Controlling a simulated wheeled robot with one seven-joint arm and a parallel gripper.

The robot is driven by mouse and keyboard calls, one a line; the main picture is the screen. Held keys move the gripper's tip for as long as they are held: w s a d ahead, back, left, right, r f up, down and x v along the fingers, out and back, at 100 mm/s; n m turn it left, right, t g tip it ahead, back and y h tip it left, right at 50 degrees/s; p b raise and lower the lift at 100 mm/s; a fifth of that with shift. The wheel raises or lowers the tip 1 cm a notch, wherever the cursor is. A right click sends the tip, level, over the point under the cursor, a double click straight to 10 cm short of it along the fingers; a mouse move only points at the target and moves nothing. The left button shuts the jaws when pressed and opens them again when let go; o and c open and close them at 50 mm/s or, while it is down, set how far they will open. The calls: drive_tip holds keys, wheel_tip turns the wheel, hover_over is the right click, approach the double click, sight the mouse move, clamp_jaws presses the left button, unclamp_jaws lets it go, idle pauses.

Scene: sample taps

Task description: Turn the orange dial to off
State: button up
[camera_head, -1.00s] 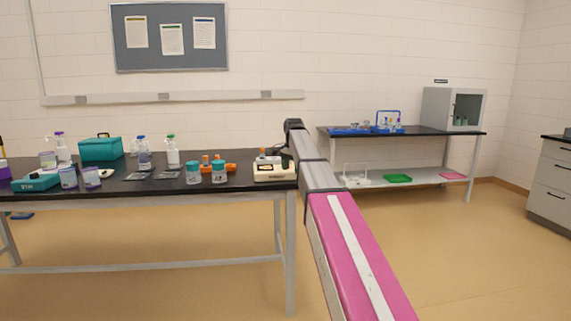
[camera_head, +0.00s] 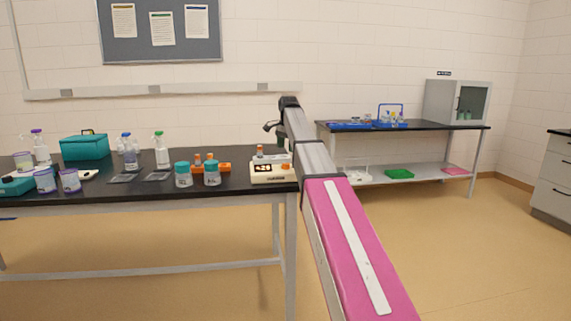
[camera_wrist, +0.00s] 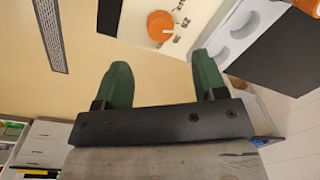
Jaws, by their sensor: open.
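The orange dial (camera_wrist: 160,26) is a round knob on a cream panel in the wrist view. In the head view a cream device (camera_head: 274,177) with a dark display stands at the table's right end. My gripper is just above and behind it there, partly hidden by my arm.
Orange-capped items (camera_head: 209,167) and teal-lidded jars (camera_head: 183,175) stand left of the device. Spray bottles (camera_head: 161,152) and a teal case (camera_head: 85,147) are farther left. A second table (camera_head: 440,129) with blue racks stands at right. The floor between is clear.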

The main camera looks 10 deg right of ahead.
sight(286, 164)
wheel_tip(286, 164, down, 8)
drive_tip(key=shift+w+a+f, duration=0.1)
drive_tip(key=shift+w+a, duration=0.05)
idle(0.3)
drive_tip(key=c, duration=0.9)
